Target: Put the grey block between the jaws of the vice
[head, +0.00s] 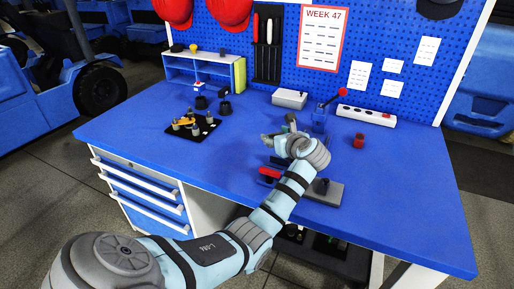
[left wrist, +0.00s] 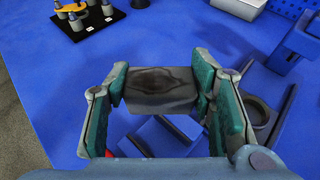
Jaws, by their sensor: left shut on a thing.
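My left gripper (left wrist: 160,92) is shut on the grey block (left wrist: 160,88), which sits level between its two green-padded fingers and has a dark mark on its face. In the head view my left gripper (head: 277,134) is above the middle of the bench, and the block is hard to make out there. Below the block in the left wrist view are blue parts that look like the vice (left wrist: 150,138), partly hidden by the gripper; the block is apart from them. My right gripper is not in view.
A blue fixture with a red-knobbed lever (head: 341,94) stands beyond my gripper. A grey base plate (head: 325,193) is at the front. A black tray (head: 205,131) with several small parts is left. A red part (head: 359,141) and power strip (head: 367,116) are right. The bench's left front is clear.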

